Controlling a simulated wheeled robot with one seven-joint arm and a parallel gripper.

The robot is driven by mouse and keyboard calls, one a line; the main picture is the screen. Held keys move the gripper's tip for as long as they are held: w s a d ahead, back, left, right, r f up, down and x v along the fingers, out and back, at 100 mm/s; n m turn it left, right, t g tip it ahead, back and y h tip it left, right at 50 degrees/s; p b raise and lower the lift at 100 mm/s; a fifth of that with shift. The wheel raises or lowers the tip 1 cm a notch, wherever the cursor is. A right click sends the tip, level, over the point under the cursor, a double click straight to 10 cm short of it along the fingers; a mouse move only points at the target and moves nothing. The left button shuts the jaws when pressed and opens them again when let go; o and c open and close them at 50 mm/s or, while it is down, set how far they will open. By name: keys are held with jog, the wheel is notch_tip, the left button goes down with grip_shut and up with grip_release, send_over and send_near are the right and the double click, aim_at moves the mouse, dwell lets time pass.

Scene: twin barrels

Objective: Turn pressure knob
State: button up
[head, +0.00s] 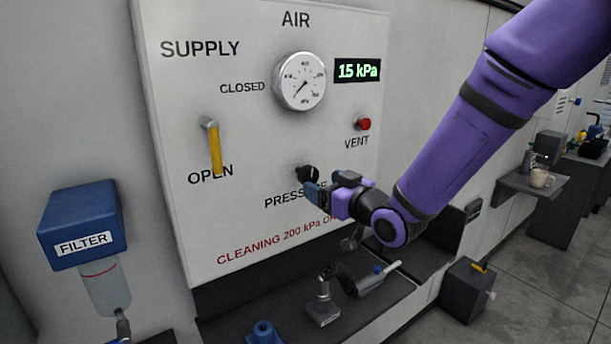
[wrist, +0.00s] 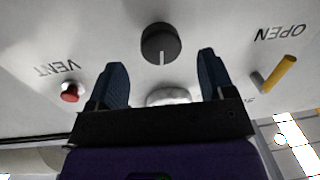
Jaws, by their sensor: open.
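The black pressure knob (head: 306,174) sits low on the white panel, above the partly hidden "PRESSURE" label. In the wrist view the knob (wrist: 161,44) is round and dark with a white pointer line, and the picture is upside down. My gripper (head: 312,190) is close in front of the panel, just below and right of the knob. In the wrist view its two blue fingers (wrist: 163,75) are apart, and the knob shows ahead of the gap between them, not clasped. The gauge (head: 300,81) has a white dial, and the green display (head: 358,70) reads 15 kPa.
The yellow supply lever (head: 214,148) points down toward OPEN. The red vent button (head: 363,124) is right of the knob. A blue filter (head: 81,224) hangs at the left. A dark ledge (head: 365,312) below the panel carries a metal tool (head: 324,299).

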aim_at(312, 178)
jog(key=x, duration=0.7)
jog(key=shift+w, duration=0.15)
jog(key=c, duration=0.9)
